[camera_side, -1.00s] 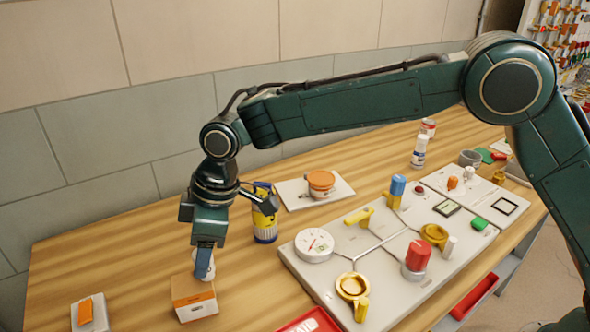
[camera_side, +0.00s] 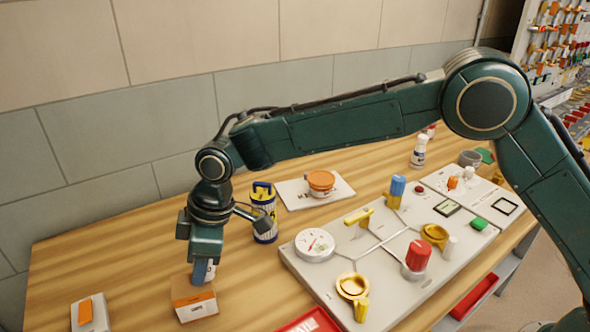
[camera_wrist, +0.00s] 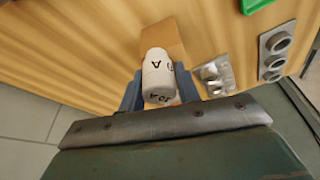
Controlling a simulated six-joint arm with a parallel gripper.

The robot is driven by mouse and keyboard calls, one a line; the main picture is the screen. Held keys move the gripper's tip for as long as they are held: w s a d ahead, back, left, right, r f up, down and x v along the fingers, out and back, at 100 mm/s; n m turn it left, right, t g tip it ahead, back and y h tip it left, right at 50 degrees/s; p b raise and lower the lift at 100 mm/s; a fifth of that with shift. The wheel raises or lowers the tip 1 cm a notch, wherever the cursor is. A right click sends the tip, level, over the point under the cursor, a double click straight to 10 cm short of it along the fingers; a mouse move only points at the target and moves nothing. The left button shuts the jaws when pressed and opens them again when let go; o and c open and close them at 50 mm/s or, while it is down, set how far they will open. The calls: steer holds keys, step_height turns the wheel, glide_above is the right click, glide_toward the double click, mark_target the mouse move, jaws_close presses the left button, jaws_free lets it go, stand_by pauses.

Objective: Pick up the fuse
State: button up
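The fuse is a short white cylinder with black lettering. In the wrist view the fuse (camera_wrist: 159,76) lies between my two blue-grey fingers, one close on each side. In the side view only a strip of the fuse (camera_side: 211,271) shows beside a finger, just above an orange-topped white box (camera_side: 196,308). The box shows as a tan block (camera_wrist: 165,36) behind the fuse in the wrist view. My gripper (camera_side: 202,272) points down around the fuse and looks open; any gap to the sides is very narrow. The fuse's lower end is hidden.
A blue-and-yellow can (camera_side: 264,212) stands close right of my gripper. The grey valve panel (camera_side: 312,268), with a gauge and knobs, lies further right. A small plate with an orange switch (camera_side: 85,311) lies at the front left. Bare wood lies between.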

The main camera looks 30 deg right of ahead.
steer(key=c, duration=0.6)
steer(key=shift+o, duration=0.2)
steer(key=shift+r, duration=0.1)
steer(key=shift+r, duration=4.95)
